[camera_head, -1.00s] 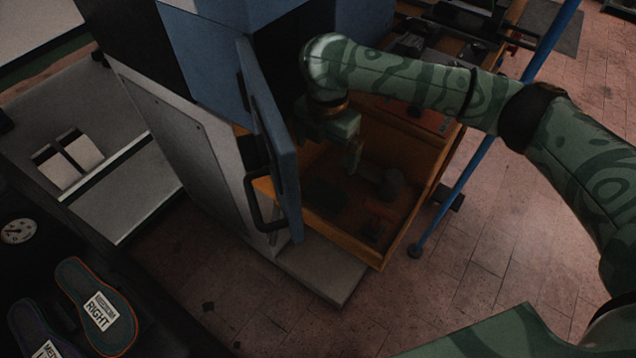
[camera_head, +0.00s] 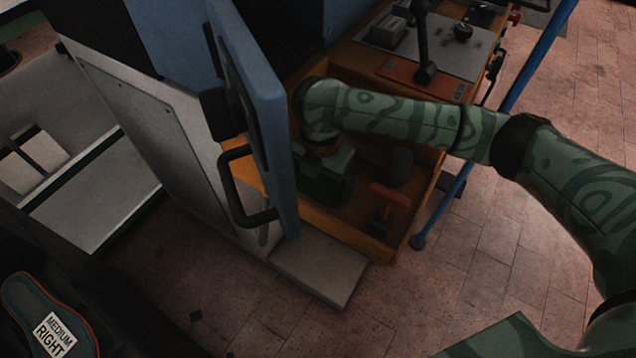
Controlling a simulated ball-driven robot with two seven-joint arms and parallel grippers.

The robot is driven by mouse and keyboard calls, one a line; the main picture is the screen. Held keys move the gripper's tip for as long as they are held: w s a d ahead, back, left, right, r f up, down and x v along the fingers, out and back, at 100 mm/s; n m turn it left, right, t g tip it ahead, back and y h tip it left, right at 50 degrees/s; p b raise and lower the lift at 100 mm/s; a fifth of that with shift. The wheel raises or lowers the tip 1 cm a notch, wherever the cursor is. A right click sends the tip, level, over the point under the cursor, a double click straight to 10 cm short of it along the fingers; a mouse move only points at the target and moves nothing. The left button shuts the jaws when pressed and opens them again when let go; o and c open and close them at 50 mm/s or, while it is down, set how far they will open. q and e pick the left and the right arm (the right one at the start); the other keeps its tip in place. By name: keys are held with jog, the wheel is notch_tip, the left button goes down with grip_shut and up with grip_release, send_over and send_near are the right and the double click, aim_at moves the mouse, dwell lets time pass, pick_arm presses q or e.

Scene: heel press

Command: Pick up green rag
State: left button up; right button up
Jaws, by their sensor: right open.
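My right gripper (camera_head: 326,192) points down inside an orange-brown open drawer (camera_head: 352,236), close behind the edge of a blue door. Its fingertips are dark and hard to make out against the drawer floor, and I see nothing held in it. I cannot make out the green rag; my gripper, my arm or the door may hide it. My left gripper is not in view.
The open blue door (camera_head: 262,110) with a black handle (camera_head: 240,190) stands just left of my gripper. In the drawer are a red-handled tool (camera_head: 391,194) and a dark cylinder (camera_head: 398,166). A blue pole (camera_head: 490,136) stands right of the drawer.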

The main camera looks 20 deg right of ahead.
aim_at(321, 179)
jog(key=shift+r, duration=0.2)
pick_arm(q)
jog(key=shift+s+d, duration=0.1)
pick_arm(e)
jog(key=c, duration=0.7)
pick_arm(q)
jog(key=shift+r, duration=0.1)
pick_arm(e)
notch_tip(321, 179, up, 10)
jog(key=p, duration=0.6)
jog(key=shift+f, duration=0.2)
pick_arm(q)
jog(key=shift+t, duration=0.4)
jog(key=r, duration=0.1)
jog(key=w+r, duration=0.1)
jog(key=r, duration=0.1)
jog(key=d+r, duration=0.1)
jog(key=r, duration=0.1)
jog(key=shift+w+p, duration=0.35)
pick_arm(e)
jog(key=shift+r, duration=0.2)
jog(key=shift+o, duration=0.9)
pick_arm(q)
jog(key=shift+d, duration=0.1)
pick_arm(e)
jog(key=shift+c, duration=0.5)
